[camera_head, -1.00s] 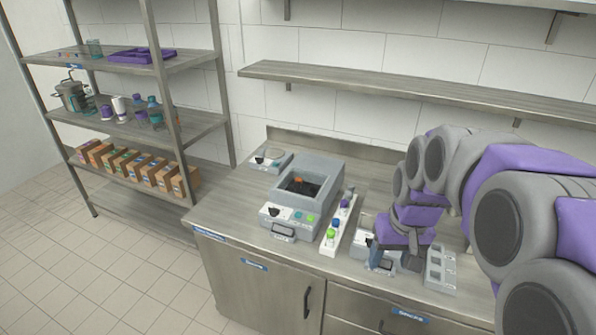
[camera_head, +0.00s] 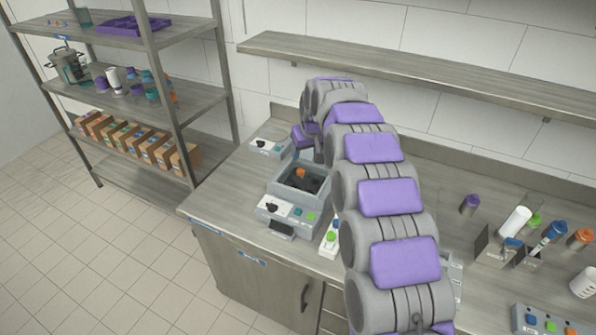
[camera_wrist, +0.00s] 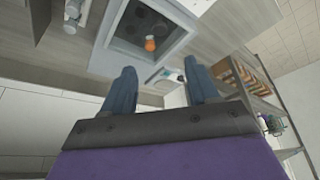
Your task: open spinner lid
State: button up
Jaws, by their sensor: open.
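The spinner appears to be the grey box-shaped machine (camera_head: 275,185) on the counter, with a dark square well and an orange item (camera_head: 300,173) inside. It also shows upside down in the wrist view (camera_wrist: 178,42). I cannot tell whether a clear lid covers the well; no separate raised lid shows. My gripper (camera_head: 296,153) is at the back edge of the machine, partly hidden by my arm. In the wrist view my gripper (camera_wrist: 158,66) has its two blue-grey fingers wide apart with nothing between them. Whether the fingers touch the machine is unclear.
A small white-topped device (camera_head: 266,146) stands behind the machine. A white strip with colored caps (camera_head: 330,238) is at its right, partly behind my arm. Cups and bottles (camera_head: 515,222) stand on the right counter. A shelf rack (camera_head: 150,90) is at left.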

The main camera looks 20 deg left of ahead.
aim_at(298, 179)
jog(key=b+x, duration=0.2)
jog(key=x, duration=1.5)
jog(key=shift+a+f, duration=0.1)
jog(key=shift+f, duration=0.1)
jog(key=shift+r, duration=0.1)
grip_shut()
